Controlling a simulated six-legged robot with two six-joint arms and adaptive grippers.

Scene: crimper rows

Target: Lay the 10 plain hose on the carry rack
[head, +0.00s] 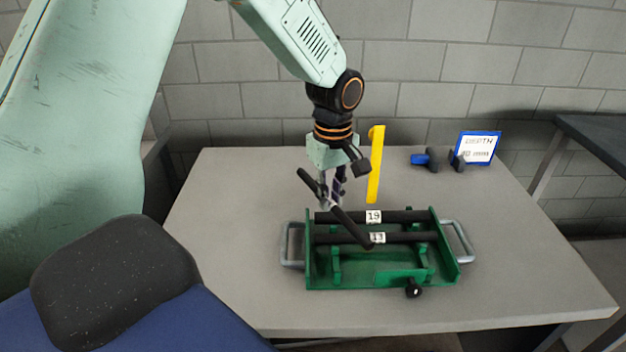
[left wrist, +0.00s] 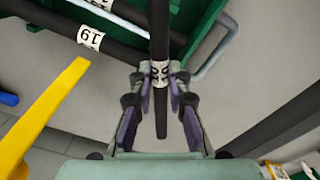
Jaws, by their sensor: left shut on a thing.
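My left gripper (head: 335,197) is shut on a black hose (head: 349,228), which slants down to the right above the green carry rack (head: 311,275). In the left wrist view the gripper (left wrist: 160,88) grips this hose (left wrist: 160,30) at a pale label whose marking I cannot read surely. The hose's near end sticks out past the fingers. Two black hoses lie across the rack: one labelled 19 (head: 405,216) at the back, one labelled 13 (head: 408,237) in front of it. The held hose partly hides both. My right gripper is not in view.
The rack has grey handles (head: 457,240) at both ends and a black knob (head: 413,288) in front. A yellow upright piece (head: 375,170) stands close behind it. A blue-and-black tool (head: 425,159) and a blue-framed sign (head: 478,146) are at the back right. The table's right side is clear.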

